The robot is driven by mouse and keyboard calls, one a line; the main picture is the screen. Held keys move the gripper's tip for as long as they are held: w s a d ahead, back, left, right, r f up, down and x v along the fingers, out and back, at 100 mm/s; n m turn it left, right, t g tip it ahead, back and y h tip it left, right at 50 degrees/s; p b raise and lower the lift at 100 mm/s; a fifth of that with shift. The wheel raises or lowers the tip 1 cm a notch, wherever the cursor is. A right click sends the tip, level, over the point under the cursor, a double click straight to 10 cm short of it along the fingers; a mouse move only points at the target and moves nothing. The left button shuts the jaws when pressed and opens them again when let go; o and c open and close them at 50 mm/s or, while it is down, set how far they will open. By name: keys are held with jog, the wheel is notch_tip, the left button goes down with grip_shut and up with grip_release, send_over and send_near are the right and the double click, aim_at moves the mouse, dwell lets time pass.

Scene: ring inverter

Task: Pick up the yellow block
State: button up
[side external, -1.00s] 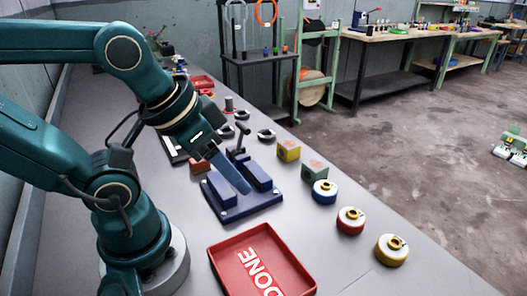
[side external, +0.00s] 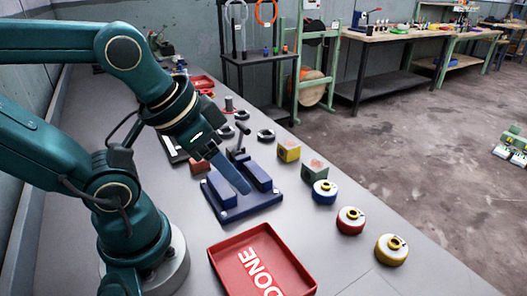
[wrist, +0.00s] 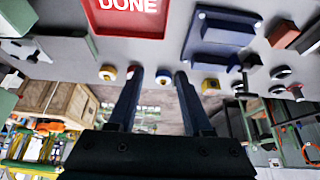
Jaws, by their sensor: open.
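The yellow block (side external: 288,151) sits on the grey bench near its right edge, with an orange mark on top, in the side view. A green block (side external: 315,171) stands just in front of it. My gripper (side external: 243,187) is over the blue vise-like fixture (side external: 252,205), to the left of the yellow block and apart from it. In the wrist view my gripper (wrist: 158,73) shows two dark fingers spread apart, with nothing between them at the tips.
Blue (side external: 324,192), red (side external: 350,221) and yellow (side external: 391,250) round pieces stand along the right edge. A red DONE tray (side external: 222,273) lies at the front, with no objects visible in it. Several dark rings (side external: 266,135) lie behind the yellow block.

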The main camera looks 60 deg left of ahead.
jog(key=o, duration=0.8)
